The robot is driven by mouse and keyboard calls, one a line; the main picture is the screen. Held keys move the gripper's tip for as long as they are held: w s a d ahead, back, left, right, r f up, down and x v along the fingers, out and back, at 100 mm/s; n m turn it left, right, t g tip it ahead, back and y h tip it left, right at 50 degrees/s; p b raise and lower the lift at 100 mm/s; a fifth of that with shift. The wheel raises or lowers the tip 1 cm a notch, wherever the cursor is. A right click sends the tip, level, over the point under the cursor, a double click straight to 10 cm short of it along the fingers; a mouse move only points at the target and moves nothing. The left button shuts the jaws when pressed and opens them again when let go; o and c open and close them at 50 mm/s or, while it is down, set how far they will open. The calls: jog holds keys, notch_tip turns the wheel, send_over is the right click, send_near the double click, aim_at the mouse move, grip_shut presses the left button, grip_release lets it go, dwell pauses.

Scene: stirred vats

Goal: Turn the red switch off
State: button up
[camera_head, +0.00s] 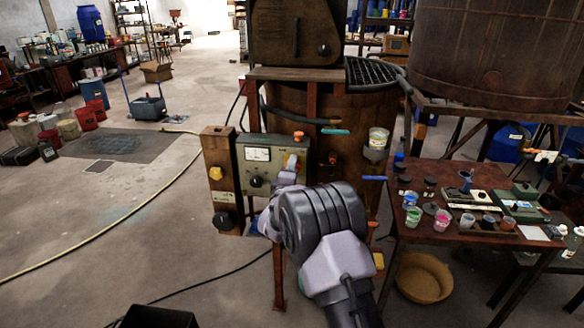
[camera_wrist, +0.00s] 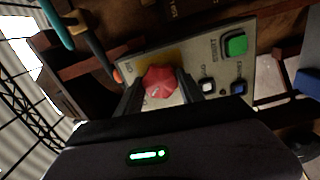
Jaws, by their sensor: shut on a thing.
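The red switch (camera_wrist: 160,82) is a faceted red knob on a pale control panel (camera_wrist: 225,65) in the wrist view. A yellow patch shows behind it. My gripper (camera_wrist: 160,92) has one dark finger on each side of the knob and is shut on it. In the head view my gripper (camera_head: 288,174) reaches the right part of the grey panel (camera_head: 243,153), and my wrist and gripper hide the red switch there.
A green button (camera_wrist: 236,45), a white button (camera_wrist: 207,86) and a dark blue button (camera_wrist: 238,87) sit beside the switch. A gauge (camera_head: 257,154) and black knob (camera_head: 256,181) are left of my gripper. A cluttered table (camera_head: 440,232) stands at right.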

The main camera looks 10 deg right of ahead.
jog(key=shift+n, duration=0.6)
jog(key=o, duration=1.4)
jog(key=shift+s, duration=0.1)
jog(key=v, duration=1.7)
jog(key=shift+p, duration=0.4)
